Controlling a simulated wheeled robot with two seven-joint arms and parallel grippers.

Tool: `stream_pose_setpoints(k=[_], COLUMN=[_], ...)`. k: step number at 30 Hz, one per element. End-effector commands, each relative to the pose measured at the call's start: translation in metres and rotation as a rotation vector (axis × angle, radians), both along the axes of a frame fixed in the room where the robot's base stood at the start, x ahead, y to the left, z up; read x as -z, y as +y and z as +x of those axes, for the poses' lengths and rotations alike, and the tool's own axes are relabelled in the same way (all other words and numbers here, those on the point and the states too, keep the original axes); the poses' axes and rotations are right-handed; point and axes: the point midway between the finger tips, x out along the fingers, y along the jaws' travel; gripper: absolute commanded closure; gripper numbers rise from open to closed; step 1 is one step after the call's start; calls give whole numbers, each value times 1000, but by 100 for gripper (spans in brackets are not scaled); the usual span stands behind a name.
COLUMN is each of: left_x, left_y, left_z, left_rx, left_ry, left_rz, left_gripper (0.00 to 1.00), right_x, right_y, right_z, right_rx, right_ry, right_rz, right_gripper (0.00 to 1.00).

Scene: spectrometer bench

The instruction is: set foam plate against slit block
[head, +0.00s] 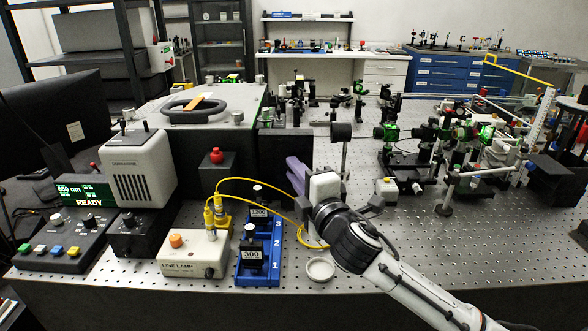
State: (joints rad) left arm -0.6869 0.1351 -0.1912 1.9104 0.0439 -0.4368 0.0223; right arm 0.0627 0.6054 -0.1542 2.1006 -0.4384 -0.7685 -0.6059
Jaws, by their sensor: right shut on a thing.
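My right gripper (318,182) reaches in from the lower right over the bench, its white body facing me. It is shut on a purple plate (297,172), which looks like the foam plate. The plate shows tilted at the gripper's left side; the gripper hides the rest of it and the fingertips. I cannot tell for sure which thing is the slit block. A dark upright block (285,155) stands behind the plate, and I cannot tell whether they touch. My left gripper is not in view.
A blue numbered rack (258,278) and the line lamp box (194,254) with yellow cables stand left of my arm. A white round dish (320,269) lies close to my wrist. Optics mounts (450,140) crowd the right rear. The perforated bench (480,245) is mostly clear at right front.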

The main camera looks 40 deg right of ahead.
Motion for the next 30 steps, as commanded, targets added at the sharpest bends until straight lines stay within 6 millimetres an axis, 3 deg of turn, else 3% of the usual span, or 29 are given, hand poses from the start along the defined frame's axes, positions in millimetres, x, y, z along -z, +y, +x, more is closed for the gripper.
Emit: stream_pose_setpoints(k=[11,12,15,25,30], left_x=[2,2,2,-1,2], left_y=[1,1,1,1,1], left_z=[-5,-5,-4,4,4], left_rx=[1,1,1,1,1], left_ry=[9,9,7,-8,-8], left_rz=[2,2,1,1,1], left_gripper=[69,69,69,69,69], right_x=[-1,-1,0,0,2], right_y=[-3,-3,-3,-4,3], right_z=[-4,-4,-4,-8,-31], right_rx=[5,5,7,9,8], right_ry=[-5,-5,-5,-3,-1], right_rz=[4,3,3,1,2], right_gripper=[100,77,65,65,65])
